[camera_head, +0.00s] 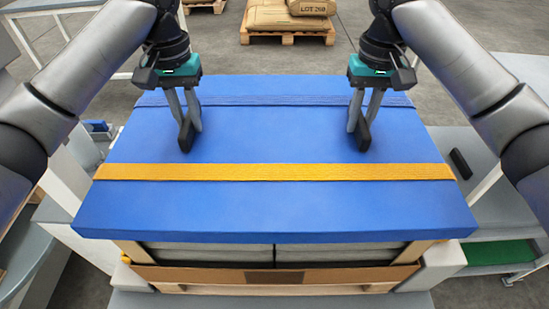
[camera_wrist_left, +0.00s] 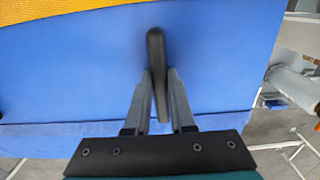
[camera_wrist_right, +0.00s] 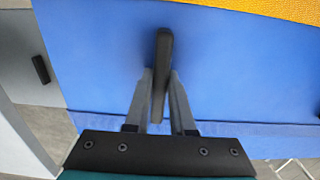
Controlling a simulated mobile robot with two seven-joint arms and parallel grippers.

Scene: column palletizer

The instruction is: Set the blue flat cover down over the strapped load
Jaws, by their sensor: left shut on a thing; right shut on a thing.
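The blue flat cover (camera_head: 270,211) lies level above the strapped load (camera_head: 205,252), with a yellow band (camera_head: 275,172) across it. I cannot tell whether the cover touches the load. The load shows below the cover's near edge as grey blocks with light corner posts. My left gripper (camera_head: 186,135) is shut on a black handle (camera_wrist_left: 155,48) on the cover's left half. My right gripper (camera_head: 360,132) is shut on a matching black handle (camera_wrist_right: 163,45) on the right half. Most of the load is hidden under the cover.
A grey side table (camera_head: 500,215) with a black bar (camera_head: 461,164) stands at the right. A pallet of brown sacks (camera_head: 288,20) is on the floor behind. A pale bench (camera_head: 60,6) is at the back left. Grey floor is open between them.

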